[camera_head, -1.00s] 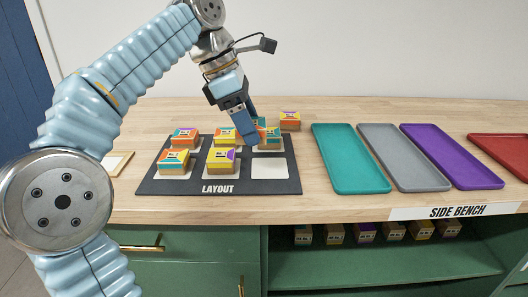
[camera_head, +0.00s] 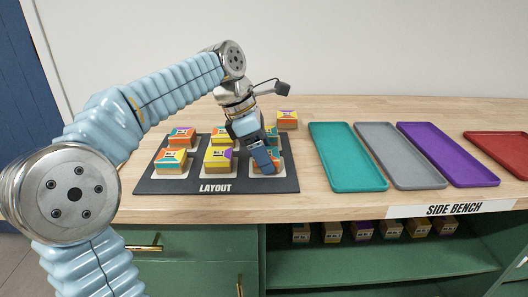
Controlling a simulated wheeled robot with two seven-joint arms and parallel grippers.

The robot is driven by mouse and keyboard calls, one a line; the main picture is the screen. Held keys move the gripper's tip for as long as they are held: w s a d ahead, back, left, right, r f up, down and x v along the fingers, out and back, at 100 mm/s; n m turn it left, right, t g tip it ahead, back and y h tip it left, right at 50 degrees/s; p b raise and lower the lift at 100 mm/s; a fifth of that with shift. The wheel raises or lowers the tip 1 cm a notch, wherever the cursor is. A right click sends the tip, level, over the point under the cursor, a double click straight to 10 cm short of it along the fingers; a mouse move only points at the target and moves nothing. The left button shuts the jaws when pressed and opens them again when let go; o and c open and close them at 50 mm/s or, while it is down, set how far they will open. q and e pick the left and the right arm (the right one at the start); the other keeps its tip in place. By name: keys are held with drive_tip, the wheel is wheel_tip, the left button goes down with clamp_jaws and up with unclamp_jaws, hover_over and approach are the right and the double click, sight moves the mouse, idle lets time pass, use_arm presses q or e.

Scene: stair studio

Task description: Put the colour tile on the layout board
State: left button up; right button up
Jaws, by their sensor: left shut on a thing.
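The dark layout board (camera_head: 216,187) lies on the bench, its white pads in two rows. My left gripper (camera_head: 267,166) points down over the front right pad, shut on a colour tile (camera_head: 256,157) with a yellow edge. The fingers hide much of this tile. It is at the pad, but I cannot tell whether it touches it. Two patterned tiles, an orange-and-teal one (camera_head: 171,161) and a yellow-and-purple one (camera_head: 219,159), sit on the other front pads. Behind them are tiles in the back row (camera_head: 181,136). My right gripper is out of view.
Another tile (camera_head: 287,119) stands on the bench behind the board. Teal (camera_head: 347,160), grey (camera_head: 402,158), purple (camera_head: 447,157) and red (camera_head: 503,149) trays lie to the right. Several boxes (camera_head: 361,230) sit on the shelf below.

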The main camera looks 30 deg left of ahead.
use_arm(q)
drive_tip(key=o, duration=1.2)
drive_tip(key=v, duration=1.2)
drive_tip(key=shift+d+r, duration=0.1)
drive_tip(key=shift+r, duration=0.05)
